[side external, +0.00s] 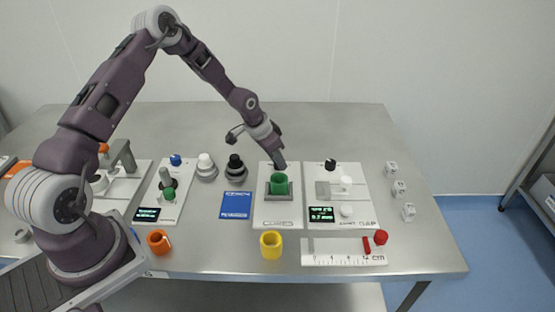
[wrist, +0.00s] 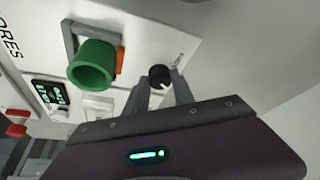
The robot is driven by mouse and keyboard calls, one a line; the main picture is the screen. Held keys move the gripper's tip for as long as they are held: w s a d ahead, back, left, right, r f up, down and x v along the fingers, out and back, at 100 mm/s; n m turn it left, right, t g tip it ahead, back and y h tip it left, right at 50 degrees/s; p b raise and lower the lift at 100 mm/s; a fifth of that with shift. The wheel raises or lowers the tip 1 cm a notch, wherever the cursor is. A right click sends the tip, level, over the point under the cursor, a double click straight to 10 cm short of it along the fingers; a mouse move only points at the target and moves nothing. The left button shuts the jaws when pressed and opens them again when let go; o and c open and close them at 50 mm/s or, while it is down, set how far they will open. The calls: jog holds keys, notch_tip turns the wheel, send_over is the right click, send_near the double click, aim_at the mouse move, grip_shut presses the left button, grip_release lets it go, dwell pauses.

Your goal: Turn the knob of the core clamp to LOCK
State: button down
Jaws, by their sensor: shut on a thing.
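A green core (side external: 279,184) sits in a grey bracket on a white board (side external: 277,218) labelled CORES. It also shows in the wrist view (wrist: 93,66), with an orange piece beside the bracket. My gripper (side external: 281,165) points down at the back end of this board, just behind the green core. In the wrist view its two fingers (wrist: 162,86) are shut on a small black knob (wrist: 159,74) with a white mark, one finger on each side. Small lettering near the knob is too small to read. The gripper hides this knob in the side view.
A second white board to the right carries another black knob (side external: 330,165), a white knob (side external: 346,183) and a lit display (side external: 321,214). A blue card (side external: 236,205) lies left. A yellow cup (side external: 271,245) and a ruler plate (side external: 335,258) are in front. White cubes (side external: 399,188) stand right.

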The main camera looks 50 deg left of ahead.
jog(key=shift+a+m, duration=0.1)
jog(key=shift+m, duration=0.5)
jog(key=shift+m+h, duration=0.3)
jog(key=c, duration=1.1)
grip_release()
jog(key=shift+o, duration=0.2)
jog(key=shift+r, duration=0.1)
jog(key=d+v, duration=0.1)
jog(key=v, duration=0.5)
jog(key=shift+a+r, duration=0.45)
jog(key=shift+a, duration=0.1)
jog(key=shift+s, duration=0.15)
